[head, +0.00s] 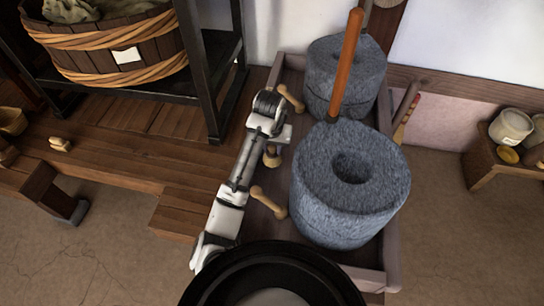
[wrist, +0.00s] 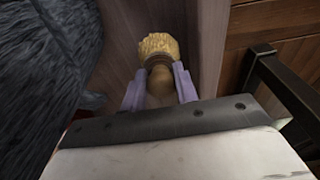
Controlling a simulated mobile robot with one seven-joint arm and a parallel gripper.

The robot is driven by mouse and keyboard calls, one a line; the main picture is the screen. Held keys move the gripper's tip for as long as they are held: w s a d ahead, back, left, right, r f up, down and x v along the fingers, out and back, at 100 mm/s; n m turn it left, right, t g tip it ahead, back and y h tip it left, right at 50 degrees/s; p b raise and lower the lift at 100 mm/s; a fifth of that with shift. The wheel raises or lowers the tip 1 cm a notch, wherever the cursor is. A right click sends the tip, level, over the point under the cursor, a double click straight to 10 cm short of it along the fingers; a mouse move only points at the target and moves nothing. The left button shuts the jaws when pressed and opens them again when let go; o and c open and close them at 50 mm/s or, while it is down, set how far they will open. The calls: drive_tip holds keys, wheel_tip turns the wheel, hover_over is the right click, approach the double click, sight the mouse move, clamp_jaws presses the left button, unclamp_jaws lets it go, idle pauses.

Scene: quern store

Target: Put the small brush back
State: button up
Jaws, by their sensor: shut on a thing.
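The small brush (wrist: 158,46) has pale yellow bristles and a rounded wooden handle. In the wrist view its handle is between the two lilac fingers of my gripper (wrist: 158,84), which is shut on it. The bristles point away from the hand. In the head view the brush (head: 272,158) shows small beneath my wrist, at the left side of the wooden trough; the fingers are mostly hidden there. I cannot tell whether the brush touches the trough.
The trough (head: 376,278) holds two grey quern stones (head: 345,220), (head: 345,65); a tall wooden handle (head: 346,65) rises between them. A black rack (head: 215,95) with a tub (head: 105,50) stands left.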

sight(272, 152)
drive_tip(key=shift+f, duration=2.15)
drive_tip(key=shift+f, duration=0.1)
drive_tip(key=o, duration=0.9)
drive_tip(key=shift+o, duration=0.2)
wheel_tip(272, 152, up, 12)
drive_tip(key=s+p, duration=0.2)
drive_tip(key=p, duration=0.1)
drive_tip(key=shift+a+p, duration=0.2)
drive_tip(key=shift+p, duration=0.15)
drive_tip(key=shift+w, duration=0.1)
